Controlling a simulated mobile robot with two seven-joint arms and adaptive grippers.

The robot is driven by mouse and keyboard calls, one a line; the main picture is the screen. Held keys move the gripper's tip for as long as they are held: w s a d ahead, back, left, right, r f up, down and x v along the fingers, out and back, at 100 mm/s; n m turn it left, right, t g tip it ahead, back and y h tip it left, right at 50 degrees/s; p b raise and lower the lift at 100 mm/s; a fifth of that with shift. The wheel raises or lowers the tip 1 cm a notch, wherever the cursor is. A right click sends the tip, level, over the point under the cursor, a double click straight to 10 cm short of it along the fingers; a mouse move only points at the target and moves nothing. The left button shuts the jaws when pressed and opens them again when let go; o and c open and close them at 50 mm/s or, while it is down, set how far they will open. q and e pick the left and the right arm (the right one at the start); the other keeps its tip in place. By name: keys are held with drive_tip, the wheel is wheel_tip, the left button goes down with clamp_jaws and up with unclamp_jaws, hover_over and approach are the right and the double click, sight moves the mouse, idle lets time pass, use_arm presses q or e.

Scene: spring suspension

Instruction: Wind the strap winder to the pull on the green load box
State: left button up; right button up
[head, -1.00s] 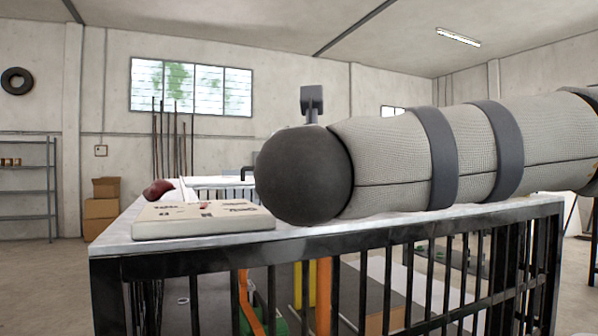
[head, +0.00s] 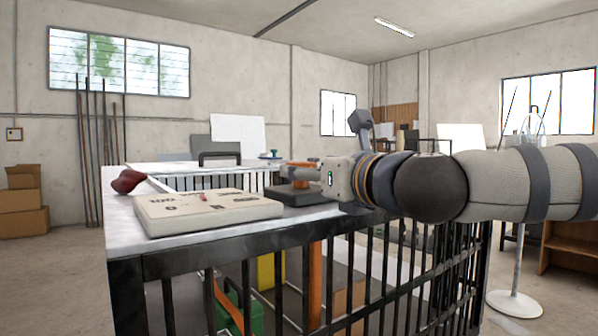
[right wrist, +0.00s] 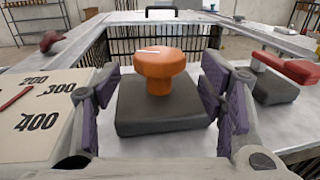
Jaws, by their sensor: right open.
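The strap winder looks to be the orange knob (right wrist: 160,68) on a dark square base (right wrist: 160,108). In the head view the orange knob (head: 300,166) is partly hidden by my right gripper (head: 305,176). In the right wrist view my right gripper (right wrist: 160,90) is open, with purple-padded fingers on either side of the knob and gaps between. A pale dial board (right wrist: 45,110) beside it shows 200, 300 and 400 and a red needle (right wrist: 15,99). The green load box (head: 238,314) sits low inside the barred frame, mostly hidden; no marking on it is readable. My left gripper is not in view.
A red handle on a dark block (right wrist: 272,86) stands right of the winder. A dark red object (head: 128,181) lies on the left tabletop. Black bars (head: 345,270) enclose the space below. An orange strap (head: 228,304) runs down by the green box.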

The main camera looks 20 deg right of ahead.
sight(300, 163)
drive_tip(key=w, duration=0.2)
drive_tip(key=w+a, duration=0.1)
drive_tip(key=w, duration=0.1)
drive_tip(key=shift+w+r, duration=0.1)
drive_tip(key=shift+w, duration=0.2)
drive_tip(key=c, duration=1.2)
drive_tip(key=shift+s+r+m+h, duration=0.15)
drive_tip(key=shift+m+h, duration=0.55)
drive_tip(key=shift+h, duration=0.4)
drive_tip(key=shift+d+m+h+p, duration=0.1)
drive_tip(key=shift+m+h+p, duration=0.25)
drive_tip(key=shift+h, duration=0.25)
drive_tip(key=o, duration=1.2)
drive_tip(key=s, duration=1.1)
drive_tip(key=shift+s, duration=0.4)
